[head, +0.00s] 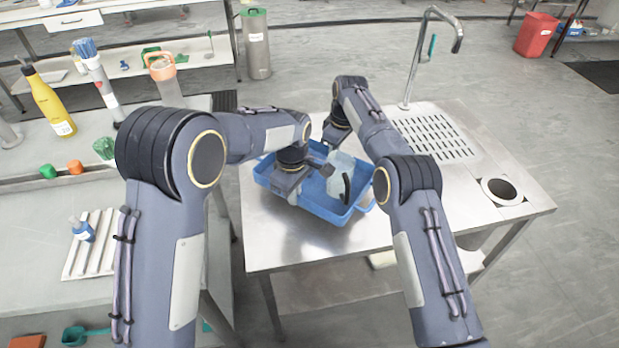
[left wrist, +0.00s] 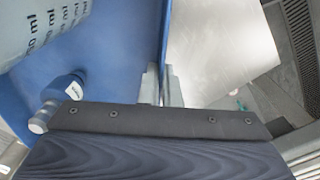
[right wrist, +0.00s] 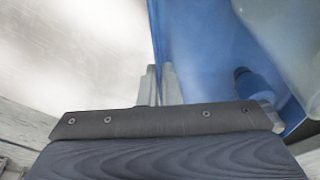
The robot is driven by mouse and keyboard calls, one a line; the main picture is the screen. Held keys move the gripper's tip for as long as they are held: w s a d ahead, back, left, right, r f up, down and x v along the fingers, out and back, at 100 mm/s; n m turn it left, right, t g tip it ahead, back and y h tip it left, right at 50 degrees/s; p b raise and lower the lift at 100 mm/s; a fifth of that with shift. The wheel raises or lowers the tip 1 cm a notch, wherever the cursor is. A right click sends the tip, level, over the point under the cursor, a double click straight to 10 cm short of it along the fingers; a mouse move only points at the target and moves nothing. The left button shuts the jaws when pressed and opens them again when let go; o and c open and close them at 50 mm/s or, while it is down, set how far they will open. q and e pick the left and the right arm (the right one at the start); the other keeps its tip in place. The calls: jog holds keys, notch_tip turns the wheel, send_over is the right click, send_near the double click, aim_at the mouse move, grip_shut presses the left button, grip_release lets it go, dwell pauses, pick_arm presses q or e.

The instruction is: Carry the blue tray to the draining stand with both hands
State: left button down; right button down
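The blue tray (head: 328,211) is over the left part of the steel stand with the draining grid (head: 435,137); whether it rests or hovers is unclear. A clear measuring jug (head: 340,180) with a black handle stands in it. My left gripper (head: 291,193) is at the tray's near-left side. In the left wrist view its fingers (left wrist: 161,88) are closed on the tray wall (left wrist: 145,35). My right gripper (head: 331,143) is at the far side, its tips hidden in the head view. In the right wrist view its fingers (right wrist: 159,85) are closed on the tray wall (right wrist: 180,50).
A faucet (head: 408,80) rises behind the grid, with a round hole (head: 501,191) at the right. The steel top in front of the tray is clear. A bench at the left holds a yellow bottle (head: 48,103) and a white rack (head: 90,245).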

pick_arm(q)
jog(key=shift+f, duration=0.1)
dwell(0.3)
